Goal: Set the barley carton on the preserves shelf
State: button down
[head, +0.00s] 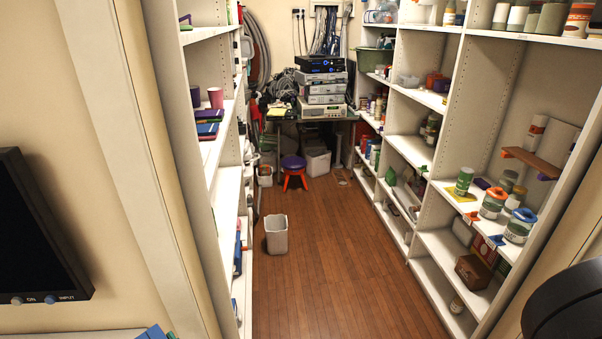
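I cannot pick out a barley carton for certain; labels are too small to read. Jars with orange and blue lids, one an orange-lidded jar (493,203), stand with a green can (464,180) on a middle shelf (447,213) there. I cannot tell whether this is the preserves shelf. My gripper is not in view; a dark rounded part, perhaps of my arm, shows at the bottom right.
A wooden-floored aisle (330,255) runs between left shelving (228,130) and right shelving. A white bin (276,234) stands on the floor at left. A purple-topped stool (294,166) and electronics on a table are at the back. A door frame (130,130) is near on the left.

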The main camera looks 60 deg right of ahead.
aim_at(425, 163)
jog(key=z, duration=1.75)
jog(key=i+j+z, duration=0.15)
jog(key=i, duration=0.25)
jog(key=i+j+z, duration=0.2)
jog(key=i, duration=0.2)
jog(key=i+j+z, duration=0.15)
jog(key=i, duration=0.25)
jog(key=i+j, duration=0.1)
jog(key=i, duration=0.45)
jog(key=i+j, duration=0.1)
jog(key=i, duration=0.4)
jog(key=i+j, duration=0.1)
jog(key=i, duration=0.45)
